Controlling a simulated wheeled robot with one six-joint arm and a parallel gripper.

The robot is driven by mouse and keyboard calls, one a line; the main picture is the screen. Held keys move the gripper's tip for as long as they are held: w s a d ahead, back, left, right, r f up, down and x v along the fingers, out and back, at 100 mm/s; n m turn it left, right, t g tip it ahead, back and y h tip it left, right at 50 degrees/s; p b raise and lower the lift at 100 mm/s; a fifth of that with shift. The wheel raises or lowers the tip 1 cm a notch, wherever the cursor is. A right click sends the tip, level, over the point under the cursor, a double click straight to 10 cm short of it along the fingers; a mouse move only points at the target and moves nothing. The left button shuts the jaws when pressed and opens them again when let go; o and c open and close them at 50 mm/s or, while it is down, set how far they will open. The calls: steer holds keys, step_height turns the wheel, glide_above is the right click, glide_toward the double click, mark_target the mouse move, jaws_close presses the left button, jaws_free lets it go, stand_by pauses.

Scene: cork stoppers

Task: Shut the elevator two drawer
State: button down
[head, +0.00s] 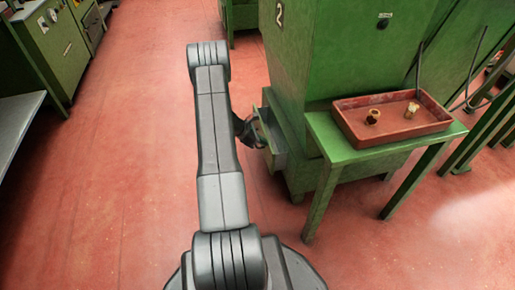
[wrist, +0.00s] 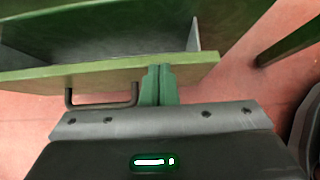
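The green elevator marked 2 (head: 345,50) stands right of my arm in the head view. Its drawer (head: 272,134) sticks out low on the left side, open. In the wrist view the drawer's green front panel (wrist: 100,78) crosses the picture, with a dark bar handle (wrist: 102,106) at its left part. My gripper (wrist: 159,70) has its two fingers together, with nothing seen between them. The fingertips are at the front panel, right of the handle; I cannot tell if they touch it. In the head view my gripper (head: 245,130) is partly hidden by my arm.
A green side table (head: 328,142) beside the elevator bears a rusty red tray (head: 395,131) with two small stoppers (head: 373,116). Other green machines (head: 50,40) and a grey surface (head: 15,125) stand at left. The red floor (head: 120,170) between is clear.

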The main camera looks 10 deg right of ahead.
steer(key=shift+w+d+b, duration=0.2)
steer(key=shift+d+b, duration=0.25)
steer(key=shift+d, duration=2.45)
steer(key=a, duration=0.3)
steer(key=shift+f, duration=0.15)
steer(key=p+v, duration=0.3)
steer(key=v, duration=0.8)
steer(key=shift+a+f, duration=0.3)
